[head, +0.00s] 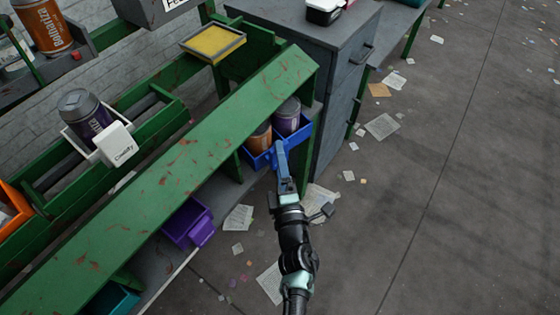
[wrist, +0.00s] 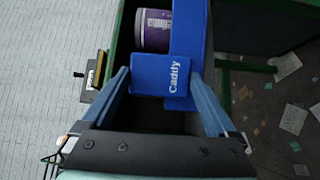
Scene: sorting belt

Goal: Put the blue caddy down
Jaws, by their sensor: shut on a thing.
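The blue caddy (head: 262,160) is at the far right end of the shelf under the green sloped bench top. It holds an orange can (head: 259,139) and a purple can (head: 287,117). In the wrist view the caddy's front plate, marked "Caddy" (wrist: 172,78), sits between my two fingers, and the purple can (wrist: 157,28) shows behind it. My gripper (head: 281,152) is shut on the caddy at its near side. I cannot tell whether the caddy's underside touches the shelf.
The green bench top (head: 170,180) slopes over the shelf, with a green leg right of the caddy. A purple bin (head: 186,224) and a teal bin (head: 113,299) are further left. A grey cabinet (head: 335,80) stands beyond. Papers litter the open floor at right.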

